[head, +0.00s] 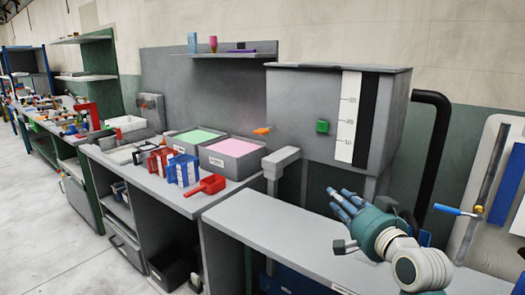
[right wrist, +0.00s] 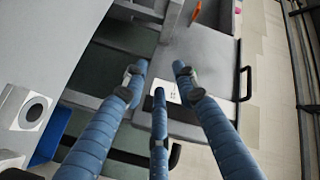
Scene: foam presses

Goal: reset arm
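My right gripper (head: 343,203) reaches in from the right in the head view, above the grey bench (head: 268,225) in front of the large grey hopper. Its blue fingers point up and to the left. In the right wrist view the fingers of my right gripper (right wrist: 158,75) are spread apart with nothing between them. My left gripper is not in view.
The grey hopper (head: 290,110) has a green button (head: 322,127) and a scale strip. Floor at left is clear.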

